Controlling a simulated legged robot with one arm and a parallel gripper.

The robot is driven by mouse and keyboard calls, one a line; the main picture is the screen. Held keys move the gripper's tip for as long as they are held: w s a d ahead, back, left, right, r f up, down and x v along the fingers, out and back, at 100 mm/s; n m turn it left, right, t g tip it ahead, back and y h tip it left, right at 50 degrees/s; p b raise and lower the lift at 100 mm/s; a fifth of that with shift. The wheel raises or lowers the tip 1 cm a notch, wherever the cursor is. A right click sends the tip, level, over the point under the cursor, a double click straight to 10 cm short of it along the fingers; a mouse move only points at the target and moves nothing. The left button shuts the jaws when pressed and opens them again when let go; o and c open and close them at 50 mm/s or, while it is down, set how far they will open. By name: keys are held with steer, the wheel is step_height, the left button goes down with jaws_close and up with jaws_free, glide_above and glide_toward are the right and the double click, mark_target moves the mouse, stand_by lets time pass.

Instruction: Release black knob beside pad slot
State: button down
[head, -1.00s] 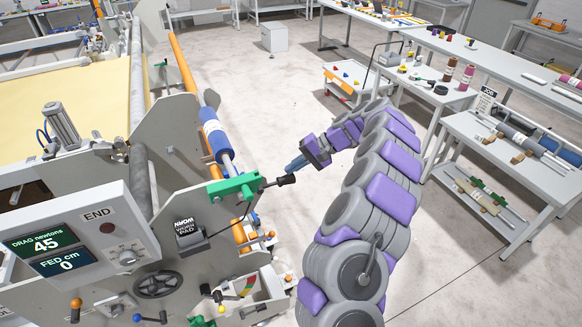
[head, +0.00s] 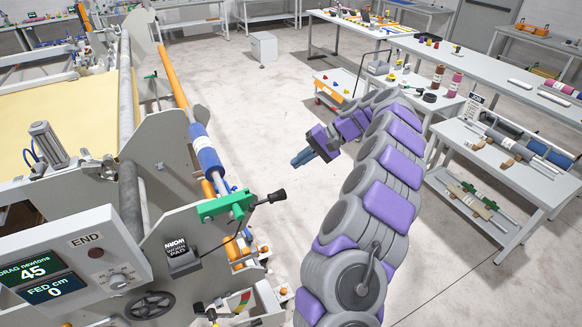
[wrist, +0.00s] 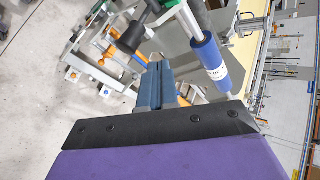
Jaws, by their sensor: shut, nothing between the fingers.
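The black knob (head: 273,196) sits on the end of a lever on the green clamp (head: 226,205). The lever sticks out to the right from the machine side. The knob also shows in the wrist view (wrist: 132,38), left of the blue fingertips. My gripper (head: 296,162) is shut and empty, in the air above and right of the knob, with a visible gap between them. Its fingers point into the wrist view (wrist: 158,70). A black block labelled worn pad (head: 181,257) sits below and left of the clamp. The pad slot itself is hard to make out.
A blue roll (head: 206,150) on its shaft slopes above the clamp. The end panel (head: 90,260) reads drag 45 and fed 0. Tables and a shelf unit (head: 500,165) stand at the right. The floor between is clear.

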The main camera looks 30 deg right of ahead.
steer(key=v, duration=0.3)
steer(key=shift+d, duration=0.6)
steer(key=shift+a, duration=0.4)
